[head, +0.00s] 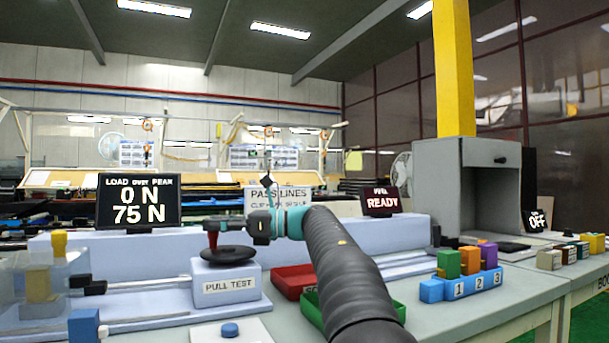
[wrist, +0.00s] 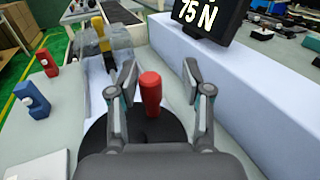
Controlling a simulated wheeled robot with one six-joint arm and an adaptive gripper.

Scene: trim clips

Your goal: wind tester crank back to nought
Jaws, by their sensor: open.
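The tester crank is a black disc (head: 228,254) with a red upright handle (head: 213,238), on top of the grey block labelled PULL TEST (head: 229,284). In the wrist view the red handle (wrist: 150,92) stands between the two open fingers of my gripper (wrist: 152,82), with gaps to both sides. The black disc (wrist: 110,130) lies below, partly hidden by my gripper. In the head view my gripper (head: 225,228) is above the disc, close to the handle. The load display (head: 138,201) reads 0 N over 75 N.
A clear guard (head: 70,268) with a yellow part stands at the left of the tester. A blue button (head: 230,329) sits in front. Red (head: 292,280) and green (head: 311,308) trays lie right of the tester, beside a numbered block rack (head: 462,286). A READY sign (head: 381,200) stands behind.

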